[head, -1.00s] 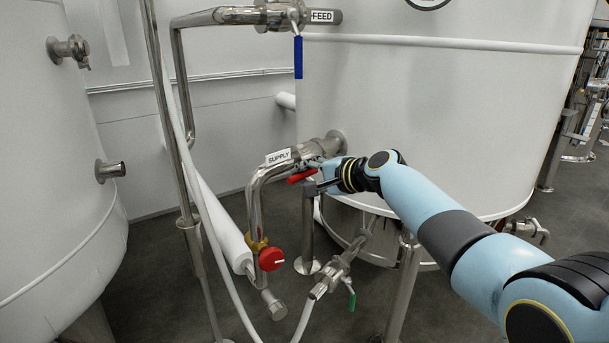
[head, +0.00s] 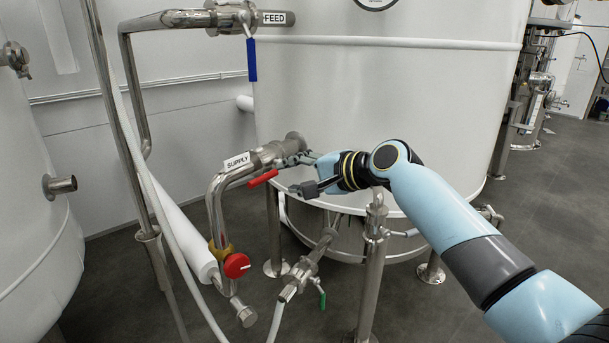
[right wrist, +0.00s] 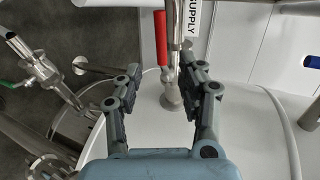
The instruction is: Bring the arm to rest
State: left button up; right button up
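My right arm (head: 435,200) comes in from the right in the head view, its light-blue links reaching toward the tank. My right gripper (head: 291,174) is open and empty, just right of the red lever (head: 263,178) on the SUPPLY valve (head: 268,155). In the right wrist view, the two fingers of my right gripper (right wrist: 160,78) stand apart with a clear gap. The red lever (right wrist: 160,37) shows beyond them, not between the pads. My left gripper is not in view.
The white tank (head: 390,90) stands close behind the gripper. A blue lever (head: 252,60) hangs at the FEED pipe. A red knob (head: 237,265) and a green-handled valve (head: 300,275) sit below. Steel posts (head: 372,265) stand under the arm. Open floor lies to the right.

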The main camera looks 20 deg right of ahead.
jog(key=shift+v, duration=1.25)
